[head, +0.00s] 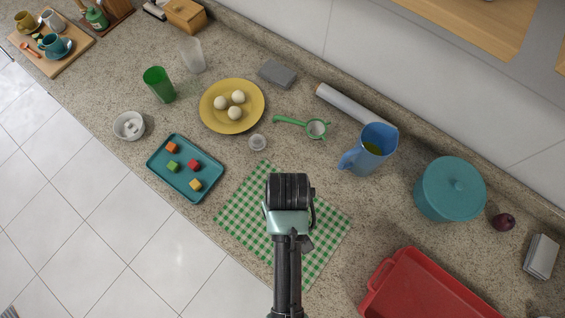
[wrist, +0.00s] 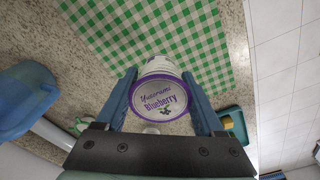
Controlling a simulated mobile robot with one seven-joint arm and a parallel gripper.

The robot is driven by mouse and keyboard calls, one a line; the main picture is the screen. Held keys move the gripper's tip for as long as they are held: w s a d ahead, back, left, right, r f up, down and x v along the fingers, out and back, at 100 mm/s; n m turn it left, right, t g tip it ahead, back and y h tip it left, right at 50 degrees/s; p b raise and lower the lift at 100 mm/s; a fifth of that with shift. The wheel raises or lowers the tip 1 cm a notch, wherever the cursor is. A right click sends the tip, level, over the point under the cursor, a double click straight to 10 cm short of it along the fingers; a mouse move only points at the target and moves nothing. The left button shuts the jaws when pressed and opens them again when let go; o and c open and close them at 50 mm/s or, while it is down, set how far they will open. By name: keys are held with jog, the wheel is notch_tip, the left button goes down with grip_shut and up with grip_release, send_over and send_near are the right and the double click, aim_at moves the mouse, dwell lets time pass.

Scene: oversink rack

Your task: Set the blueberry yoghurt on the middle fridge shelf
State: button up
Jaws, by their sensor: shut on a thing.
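The blueberry yoghurt (wrist: 158,105) is a white tub with a purple-rimmed lid that reads "Blueberry", seen in the wrist view. My gripper (wrist: 160,76) is shut on it, with one blue finger on each side of the tub. The lid faces the wrist camera. In the head view my arm hides the tub and the fingers, over the green checked cloth (head: 247,205). I cannot tell how far the tub is above the counter. No fridge or fridge shelf shows in either view.
A teal tray (head: 183,185) with several coloured cubes lies left of the cloth. A yellow plate (head: 213,124), green strainer (head: 291,121) and blue jug (head: 369,150) stand behind. A teal pot (head: 452,187) and red tray (head: 425,290) are right. Tiled floor is clear at left.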

jog(key=shift+f, duration=3.3)
jog(key=shift+f, duration=0.1)
jog(key=o, duration=1.5)
jog(key=r, duration=1.2)
jog(key=shift+s+d+r, duration=0.15)
jog(key=shift+s+d, duration=0.05)
jog(key=shift+s, duration=0.1)
